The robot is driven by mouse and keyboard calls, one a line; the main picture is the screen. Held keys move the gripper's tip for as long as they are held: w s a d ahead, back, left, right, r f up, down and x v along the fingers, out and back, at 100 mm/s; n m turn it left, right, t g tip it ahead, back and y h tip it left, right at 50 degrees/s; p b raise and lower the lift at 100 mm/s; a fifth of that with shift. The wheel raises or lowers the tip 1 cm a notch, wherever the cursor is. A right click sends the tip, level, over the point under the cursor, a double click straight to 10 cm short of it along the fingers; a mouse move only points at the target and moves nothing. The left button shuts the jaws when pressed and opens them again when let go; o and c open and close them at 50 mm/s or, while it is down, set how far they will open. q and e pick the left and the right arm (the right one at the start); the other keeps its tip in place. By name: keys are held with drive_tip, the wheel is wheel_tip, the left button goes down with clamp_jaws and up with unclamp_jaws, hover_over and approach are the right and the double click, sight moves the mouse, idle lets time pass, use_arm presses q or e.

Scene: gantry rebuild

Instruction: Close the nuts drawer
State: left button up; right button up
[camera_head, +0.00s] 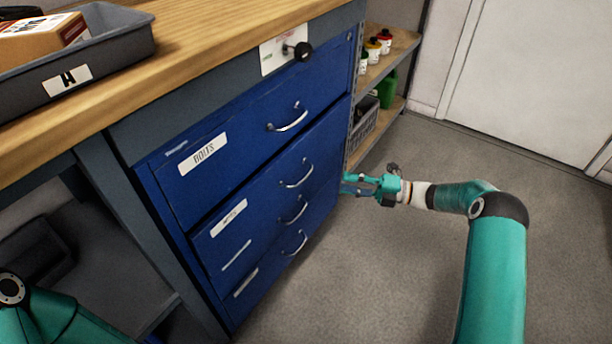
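The blue drawer cabinet (250,130) stands under the wooden bench. Its top drawer is labelled BOLTS (203,154). The drawer below has a white label (229,217) too small to read with certainty, so I cannot confirm that it is the nuts drawer. That drawer has a silver handle (297,182), and its front looks flush or nearly so; I cannot tell if a small gap is left. My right gripper (352,184) is beside the cabinet's right edge, right of the handles, pointing left. Its fingers are too small to read. My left gripper is out of view.
A grey bin (70,95) with a box (38,40) sits on the wooden bench top (195,45). Shelves (385,65) with bottles stand right of the cabinet. Open grey floor (360,280) lies before the drawers. A pale door (540,75) is at the back right.

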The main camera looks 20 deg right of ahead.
sight(306, 175)
drive_tip(key=b+x, duration=0.1)
drive_tip(key=x, duration=1.1)
drive_tip(key=shift+b, duration=0.4)
drive_tip(key=shift+f, duration=0.1)
clamp_jaws()
